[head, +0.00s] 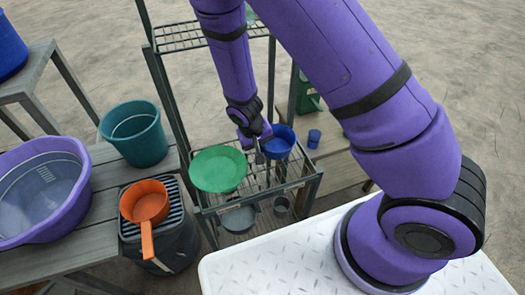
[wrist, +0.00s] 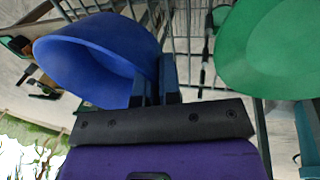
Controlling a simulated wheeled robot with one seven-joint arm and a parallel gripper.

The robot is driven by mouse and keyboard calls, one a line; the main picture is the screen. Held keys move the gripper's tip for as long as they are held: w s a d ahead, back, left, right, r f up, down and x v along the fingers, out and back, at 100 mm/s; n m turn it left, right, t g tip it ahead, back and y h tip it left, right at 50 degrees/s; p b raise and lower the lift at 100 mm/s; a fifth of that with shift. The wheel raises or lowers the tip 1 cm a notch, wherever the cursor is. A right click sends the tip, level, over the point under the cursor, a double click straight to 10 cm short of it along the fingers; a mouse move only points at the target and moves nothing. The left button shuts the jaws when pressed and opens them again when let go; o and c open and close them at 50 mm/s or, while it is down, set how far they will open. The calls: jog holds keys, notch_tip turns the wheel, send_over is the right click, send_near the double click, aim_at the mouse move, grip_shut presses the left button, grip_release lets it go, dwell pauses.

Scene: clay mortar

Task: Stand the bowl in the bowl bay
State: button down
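A blue bowl (head: 278,143) is at the right part of the rack's wire shelf, tilted; it fills the upper left of the wrist view (wrist: 90,58). My gripper (head: 261,153) points down over the shelf. In the wrist view its two dark fingers (wrist: 155,88) are close together on the bowl's rim. The green metal rack (head: 312,183) has a wire shelf with upright dividers. A green dish (head: 218,169) rests at the shelf's left, also on the right of the wrist view (wrist: 275,50). I cannot tell which bay is the bowl bay, or whether the bowl touches the wires.
An upper wire shelf (head: 180,37) and rack posts stand near my arm. Grey pots (head: 238,219) sit below the shelf. Left are an orange pan (head: 150,207), a teal bucket (head: 135,133) and a purple tub (head: 60,190). A small blue cup (head: 314,138) stands behind right.

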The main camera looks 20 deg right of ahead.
jog(key=shift+w+d, duration=0.25)
jog(key=shift+d, duration=0.25)
notch_tip(320, 180, down, 4)
jog(key=shift+r, duration=0.15)
jog(key=c, duration=1.3)
grip_release()
